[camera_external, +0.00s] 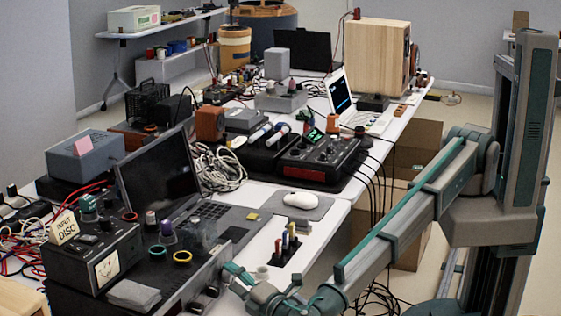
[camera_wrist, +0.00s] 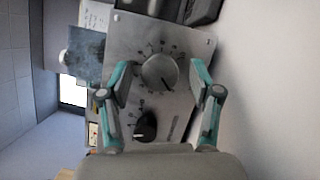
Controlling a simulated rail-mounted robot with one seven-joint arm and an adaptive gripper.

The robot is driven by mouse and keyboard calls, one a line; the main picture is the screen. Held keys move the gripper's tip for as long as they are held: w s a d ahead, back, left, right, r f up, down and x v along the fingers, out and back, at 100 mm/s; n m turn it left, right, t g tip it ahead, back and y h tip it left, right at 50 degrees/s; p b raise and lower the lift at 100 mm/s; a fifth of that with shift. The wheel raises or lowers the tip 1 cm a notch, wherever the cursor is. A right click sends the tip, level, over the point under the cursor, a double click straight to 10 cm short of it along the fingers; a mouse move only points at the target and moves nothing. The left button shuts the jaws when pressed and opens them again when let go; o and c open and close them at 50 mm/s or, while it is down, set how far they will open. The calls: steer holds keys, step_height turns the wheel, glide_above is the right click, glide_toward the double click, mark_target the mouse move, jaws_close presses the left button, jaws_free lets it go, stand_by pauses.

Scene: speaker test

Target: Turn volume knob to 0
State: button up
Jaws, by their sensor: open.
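In the wrist view a grey metal panel (camera_wrist: 188,42) carries a large silver knob (camera_wrist: 159,72) with a dial of marks around it. A dark pointer line on the knob points toward the lower right. A smaller black knob (camera_wrist: 145,127) with a white mark sits below it. The labels are too blurred to tell which is the volume knob. My gripper (camera_wrist: 160,80) is open, with one finger on each side of the silver knob and gaps between. In the external view my gripper (camera_external: 246,286) is beside the front panel (camera_external: 212,268) of a box at the table's front edge.
A laptop (camera_external: 160,170), a meter box (camera_external: 100,262) and coloured tape rings (camera_external: 182,257) are close by. A pen holder (camera_external: 283,256) and a mouse (camera_external: 300,200) are on the table further right. Cables hang over the table's right edge.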

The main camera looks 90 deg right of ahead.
steer(key=v, duration=1.2)
